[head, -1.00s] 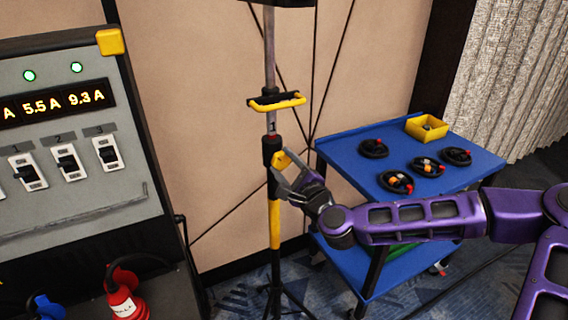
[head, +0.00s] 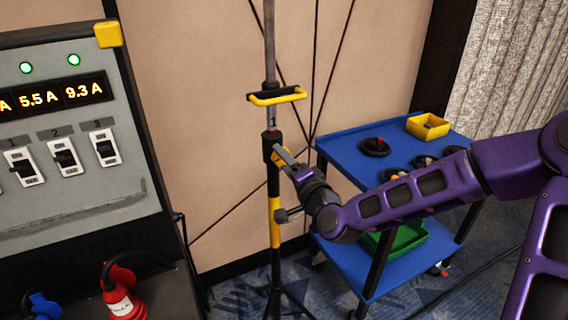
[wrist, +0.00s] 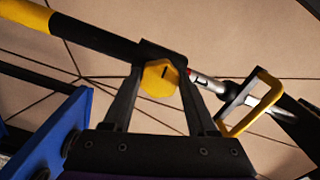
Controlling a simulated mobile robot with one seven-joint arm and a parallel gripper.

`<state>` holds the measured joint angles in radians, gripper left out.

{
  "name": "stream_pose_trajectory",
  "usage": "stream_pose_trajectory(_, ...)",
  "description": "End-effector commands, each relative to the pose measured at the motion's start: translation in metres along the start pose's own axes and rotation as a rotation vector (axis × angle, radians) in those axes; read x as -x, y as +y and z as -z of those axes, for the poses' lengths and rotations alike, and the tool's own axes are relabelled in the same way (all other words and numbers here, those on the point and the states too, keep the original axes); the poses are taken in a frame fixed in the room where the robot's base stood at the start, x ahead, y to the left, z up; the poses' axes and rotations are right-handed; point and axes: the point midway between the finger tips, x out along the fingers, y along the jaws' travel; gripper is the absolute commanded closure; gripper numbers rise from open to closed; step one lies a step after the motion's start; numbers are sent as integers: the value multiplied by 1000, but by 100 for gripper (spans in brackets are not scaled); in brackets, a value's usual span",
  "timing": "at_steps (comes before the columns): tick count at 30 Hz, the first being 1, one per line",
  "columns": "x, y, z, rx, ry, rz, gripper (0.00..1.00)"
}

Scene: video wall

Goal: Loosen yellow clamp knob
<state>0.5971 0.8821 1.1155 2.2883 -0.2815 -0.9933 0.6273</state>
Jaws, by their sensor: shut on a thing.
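The yellow clamp knob (wrist: 160,78) sits on the black collar of an upright stand (head: 269,50) and has a dark line on its face. In the wrist view it lies between my two fingers. In the head view only a sliver of its yellow shows beside the collar, the rest covered by my gripper (head: 277,158). My gripper (wrist: 160,92) is shut on the knob, reaching in from the right. A red mark shows on the pole just above the collar.
A yellow handle (head: 277,97) juts from the pole above the knob. A blue cart (head: 340,150) with cable coils and a yellow bin (head: 428,126) stands right, under my arm. A power panel (head: 70,195) with switches stands left. Thin dark lines cross the wall behind.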

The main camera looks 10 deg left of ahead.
Motion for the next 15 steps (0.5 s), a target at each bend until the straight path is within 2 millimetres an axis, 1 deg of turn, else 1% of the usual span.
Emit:
stream_pose_trajectory(6,-1,0,0,198,2,6,98)
stream_pose_trajectory(15,-1,-1,0,393,3,6,98)
